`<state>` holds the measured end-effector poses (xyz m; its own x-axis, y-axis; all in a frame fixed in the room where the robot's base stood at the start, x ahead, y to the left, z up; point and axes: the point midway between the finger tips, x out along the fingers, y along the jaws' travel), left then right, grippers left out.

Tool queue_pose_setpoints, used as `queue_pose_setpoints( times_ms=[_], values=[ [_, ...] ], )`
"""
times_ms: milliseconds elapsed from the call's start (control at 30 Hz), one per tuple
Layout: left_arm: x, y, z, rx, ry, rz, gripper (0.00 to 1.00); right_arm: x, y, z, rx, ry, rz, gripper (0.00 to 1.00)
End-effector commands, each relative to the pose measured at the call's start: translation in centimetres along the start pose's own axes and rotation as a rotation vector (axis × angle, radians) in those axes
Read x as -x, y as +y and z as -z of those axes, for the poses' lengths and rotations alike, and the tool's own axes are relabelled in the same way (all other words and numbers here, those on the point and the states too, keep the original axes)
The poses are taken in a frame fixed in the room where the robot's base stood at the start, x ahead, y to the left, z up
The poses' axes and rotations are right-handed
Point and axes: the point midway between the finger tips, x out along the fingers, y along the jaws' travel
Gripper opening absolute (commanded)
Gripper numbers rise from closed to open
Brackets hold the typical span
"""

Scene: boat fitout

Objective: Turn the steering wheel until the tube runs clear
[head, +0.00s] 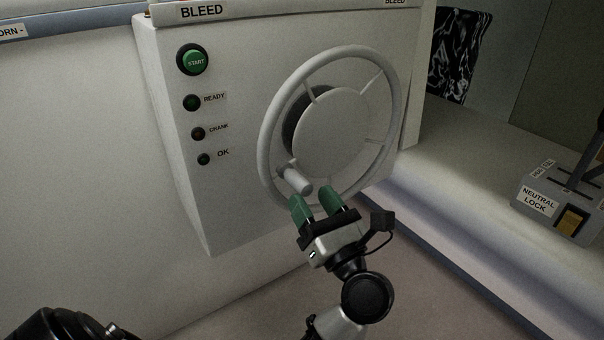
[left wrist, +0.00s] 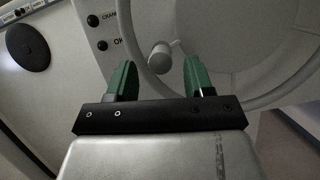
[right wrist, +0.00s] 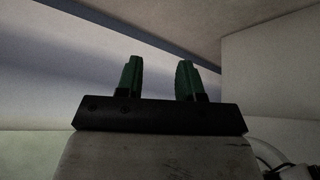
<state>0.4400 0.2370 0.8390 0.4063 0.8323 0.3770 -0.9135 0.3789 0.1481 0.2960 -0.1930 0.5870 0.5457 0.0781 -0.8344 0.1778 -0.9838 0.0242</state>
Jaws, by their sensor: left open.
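The grey steering wheel (head: 266,140) is mounted on the front of a white box (head: 230,190) labelled BLEED. A pale knob (head: 297,181) sticks out from the lower left of its rim. My left gripper (head: 316,203) is open, with its green fingers just below and in front of the knob. In the left wrist view, the knob (left wrist: 159,57) shows beyond the gap between the open fingers (left wrist: 160,78), with nothing held. No tube can be made out. My right gripper (right wrist: 160,75) is open and empty, facing pale wall surfaces away from the wheel.
A green START button (head: 195,61) and READY, CRANK and OK lamps (head: 197,133) line the box's left side. A NEUTRAL LOCK lever unit (head: 560,200) stands on the ledge at right. The floor (head: 240,310) below the box looks clear.

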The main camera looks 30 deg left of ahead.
Motion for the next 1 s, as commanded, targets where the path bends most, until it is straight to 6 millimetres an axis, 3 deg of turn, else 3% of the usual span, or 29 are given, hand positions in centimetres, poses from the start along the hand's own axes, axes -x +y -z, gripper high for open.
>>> queue_pose_setpoints(
  times_ms=[100, 300, 700, 1000],
  values=[
    [-2.4, 0.1, -0.1, 0.001, -0.004, -0.003, 0.52, 0.2, 0.1, -0.4, 0.000, -0.029, -0.003, 0.37],
    [-4.8, 0.1, -0.1, -0.002, -0.003, -0.002, 0.52, 0.3, 0.2, -0.9, 0.000, -0.060, -0.005, 0.37],
    [-5.4, 0.0, 0.0, -0.002, -0.001, 0.000, 0.51, 0.4, 0.2, -1.1, 0.000, -0.070, -0.006, 0.37],
    [-5.4, 0.0, 0.0, -0.002, -0.001, -0.001, 0.05, 0.4, 0.2, -1.0, 0.000, -0.069, -0.006, 0.37]
  ],
)
